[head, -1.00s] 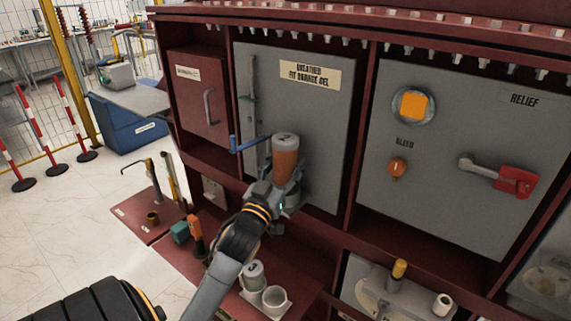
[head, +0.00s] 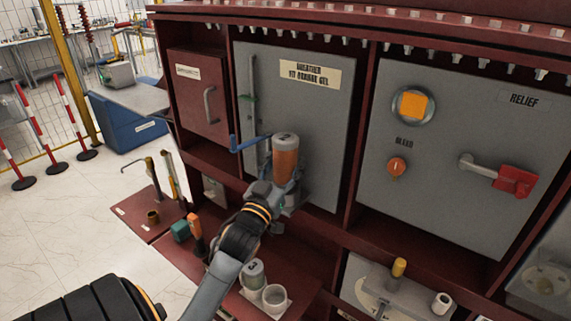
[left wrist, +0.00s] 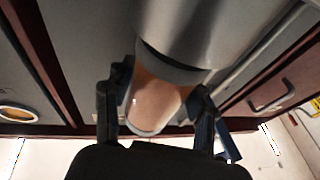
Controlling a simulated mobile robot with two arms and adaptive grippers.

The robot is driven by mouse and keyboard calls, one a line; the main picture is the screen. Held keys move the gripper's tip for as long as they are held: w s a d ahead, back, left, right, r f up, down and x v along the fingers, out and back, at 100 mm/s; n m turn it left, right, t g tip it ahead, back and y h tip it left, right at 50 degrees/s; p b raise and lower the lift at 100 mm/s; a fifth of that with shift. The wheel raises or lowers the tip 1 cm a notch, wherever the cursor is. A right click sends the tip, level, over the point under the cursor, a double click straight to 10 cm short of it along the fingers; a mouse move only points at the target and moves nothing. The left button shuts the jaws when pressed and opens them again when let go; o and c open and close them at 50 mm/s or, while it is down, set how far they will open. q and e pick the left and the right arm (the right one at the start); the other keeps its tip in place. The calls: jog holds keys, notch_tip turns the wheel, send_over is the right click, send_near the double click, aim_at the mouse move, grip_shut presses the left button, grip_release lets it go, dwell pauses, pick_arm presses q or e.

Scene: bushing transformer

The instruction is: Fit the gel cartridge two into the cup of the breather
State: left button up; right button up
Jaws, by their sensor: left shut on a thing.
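The gel cartridge two (head: 286,160) is an orange cylinder with a grey cap marked 2. It stands about upright in front of the grey breather panel (head: 325,120). My left gripper (head: 285,187) is shut around its lower part; the left wrist view shows the cartridge (left wrist: 157,98) between the two fingers (left wrist: 157,108). The grey cup of the breather (head: 291,206) shows partly below the gripper, in line with the cartridge. My gripper hides where they meet, so I cannot tell how deep the cartridge sits. My right gripper is not in view.
A blue lever (head: 249,144) sticks out left of the cartridge. A grey cartridge marked 3 (head: 252,273) and a white holder (head: 275,297) stand on the red shelf below. An orange-handled tool (head: 196,228) and a green block (head: 180,231) are to the left.

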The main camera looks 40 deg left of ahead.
aim_at(285, 181)
pick_arm(q)
jog(key=shift+f+b, duration=1.55)
jog(key=shift+f, duration=0.8)
jog(key=o, duration=1.4)
jog(key=shift+o, duration=0.2)
jog(key=shift+f, duration=0.1)
jog(key=v, duration=1.2)
